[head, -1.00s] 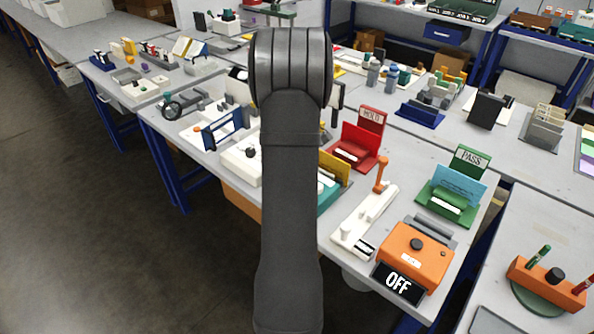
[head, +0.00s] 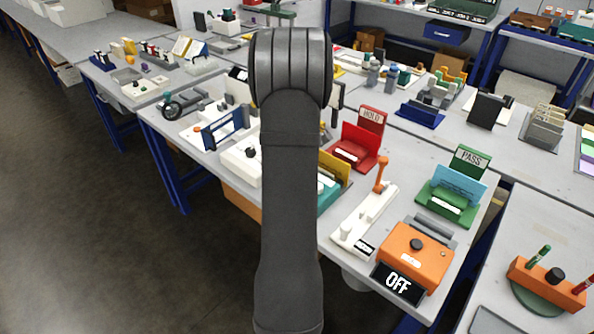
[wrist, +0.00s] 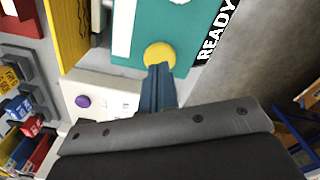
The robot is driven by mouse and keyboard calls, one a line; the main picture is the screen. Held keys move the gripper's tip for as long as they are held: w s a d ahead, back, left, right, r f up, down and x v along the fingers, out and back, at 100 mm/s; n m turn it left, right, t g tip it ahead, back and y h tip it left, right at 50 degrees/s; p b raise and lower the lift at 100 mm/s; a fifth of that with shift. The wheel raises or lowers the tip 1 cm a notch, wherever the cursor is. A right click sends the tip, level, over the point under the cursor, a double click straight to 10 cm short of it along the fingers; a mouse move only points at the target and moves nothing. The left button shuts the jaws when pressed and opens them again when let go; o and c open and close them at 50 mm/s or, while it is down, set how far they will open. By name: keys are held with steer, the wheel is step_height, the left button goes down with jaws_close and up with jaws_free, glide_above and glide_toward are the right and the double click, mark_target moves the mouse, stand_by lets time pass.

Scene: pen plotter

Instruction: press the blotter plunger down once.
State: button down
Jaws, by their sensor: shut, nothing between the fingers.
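In the wrist view my gripper (wrist: 160,68) is shut and empty, its blue-grey fingers pointing at a yellow round knob (wrist: 158,52) on a teal device. The fingertips overlap the knob's lower edge in the picture; I cannot tell whether they touch it. The teal device (wrist: 190,25) carries a black READY sign (wrist: 216,32). In the head view the teal device (head: 328,196) shows only in part, right of my arm, which hides its knob and my gripper. No label in view names the blotter, so I cannot confirm that this knob is its plunger.
A white block with a purple knob (wrist: 83,101) lies left of my fingers. A yellow panel (wrist: 68,30) stands beside the teal device. In the head view, a red holder (head: 356,147), a white lever device (head: 362,222) and an orange box marked OFF (head: 418,252) stand to the right.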

steer(key=shift+f, duration=1.7)
stand_by(0.3)
steer(key=shift+r, duration=3.55)
